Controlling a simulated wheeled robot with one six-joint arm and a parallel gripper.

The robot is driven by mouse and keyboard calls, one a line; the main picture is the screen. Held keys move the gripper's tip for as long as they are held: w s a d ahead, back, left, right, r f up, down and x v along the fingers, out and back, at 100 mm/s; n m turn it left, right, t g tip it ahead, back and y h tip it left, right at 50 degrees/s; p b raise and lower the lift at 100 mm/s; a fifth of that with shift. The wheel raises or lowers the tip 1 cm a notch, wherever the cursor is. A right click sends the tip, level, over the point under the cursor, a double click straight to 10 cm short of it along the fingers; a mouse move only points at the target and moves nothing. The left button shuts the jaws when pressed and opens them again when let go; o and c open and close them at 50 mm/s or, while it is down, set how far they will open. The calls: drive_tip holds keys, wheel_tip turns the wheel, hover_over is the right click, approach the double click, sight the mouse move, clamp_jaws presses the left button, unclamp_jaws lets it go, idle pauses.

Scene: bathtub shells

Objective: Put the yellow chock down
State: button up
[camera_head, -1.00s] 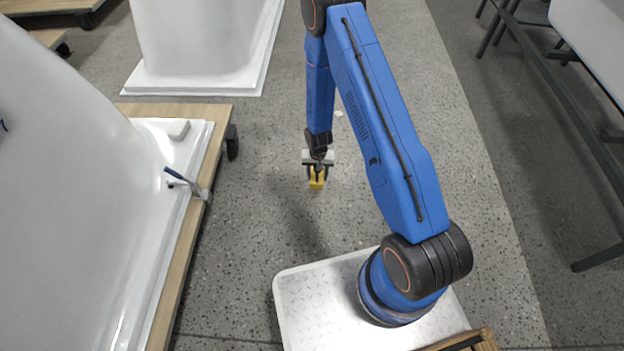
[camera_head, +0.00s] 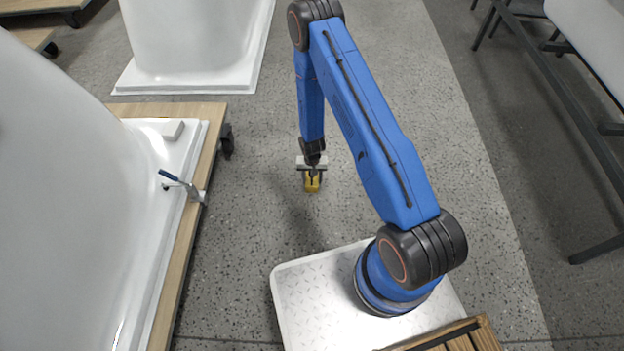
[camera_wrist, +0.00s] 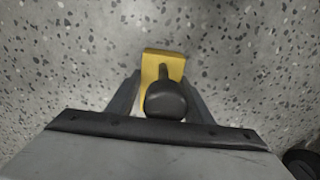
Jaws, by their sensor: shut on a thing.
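The yellow chock (camera_head: 312,186) is at the end of my arm in the head view, over the grey speckled floor. My gripper (camera_head: 312,174) is shut on it. In the wrist view the yellow chock (camera_wrist: 150,66) sits between the two dark fingers of my gripper (camera_wrist: 160,98). A dark rounded knob or handle (camera_wrist: 166,99) stands up from the chock and hides part of it. I cannot tell whether the chock touches the floor.
A wooden dolly (camera_head: 190,240) with a white tub shell (camera_head: 60,200) stands at the left, a blue-handled clamp (camera_head: 182,185) on its edge. Another white shell (camera_head: 195,40) stands behind. A dark metal frame (camera_head: 570,120) is at the right. Speckled floor (camera_head: 240,230) around the chock is clear.

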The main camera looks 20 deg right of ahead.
drive_tip(key=shift+f, duration=0.15)
drive_tip(key=o, duration=1.2)
